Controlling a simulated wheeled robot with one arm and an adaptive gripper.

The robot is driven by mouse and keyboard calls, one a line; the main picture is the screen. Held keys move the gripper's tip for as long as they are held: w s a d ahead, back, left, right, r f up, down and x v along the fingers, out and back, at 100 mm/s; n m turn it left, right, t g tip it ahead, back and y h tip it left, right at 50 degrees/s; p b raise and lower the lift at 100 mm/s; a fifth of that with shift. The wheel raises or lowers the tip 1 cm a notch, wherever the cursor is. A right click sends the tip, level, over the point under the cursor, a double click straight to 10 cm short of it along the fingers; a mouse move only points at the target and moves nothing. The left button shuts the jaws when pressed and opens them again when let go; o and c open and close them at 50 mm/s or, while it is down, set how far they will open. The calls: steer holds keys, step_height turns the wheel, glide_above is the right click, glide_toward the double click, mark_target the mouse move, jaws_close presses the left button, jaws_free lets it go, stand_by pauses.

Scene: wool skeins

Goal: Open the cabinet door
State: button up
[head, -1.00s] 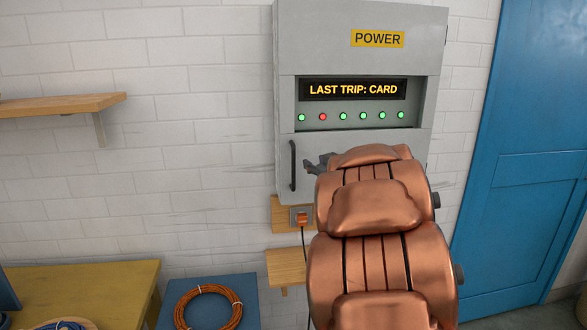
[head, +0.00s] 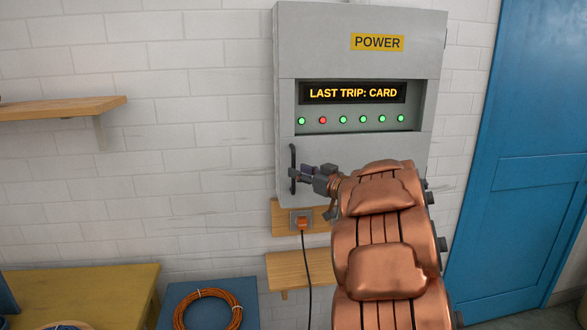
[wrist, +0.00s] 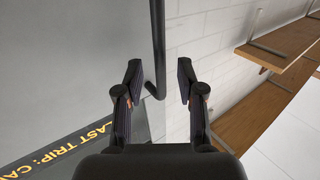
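The grey cabinet (head: 290,40) with the POWER label hangs on the wall, and its door looks closed. A dark vertical bar handle (head: 292,155) is at the left of its lower part. My gripper (head: 297,174) is at the handle's lower half, coming from the right. In the wrist view my gripper (wrist: 159,78) is open, and the handle (wrist: 157,45) runs down between the two fingers in the picture, its bent end near the left finger. I see gaps on both sides of the bar. I cannot tell how deep the bar sits between the fingertips.
An orange plug (head: 302,222) with a hanging cable sits under the cabinet. A small wooden shelf (head: 290,268) is below it. A wooden shelf (head: 60,108) is at left, a yellow table (head: 100,285) at lower left, and a blue door (head: 530,150) at right.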

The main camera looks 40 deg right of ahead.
mark_target(294, 190)
steer(key=shift+w+a, duration=0.15)
steer(key=shift+w, duration=0.65)
steer(key=shift+w+a, duration=0.1)
steer(key=shift+w, duration=0.7)
jaws_close()
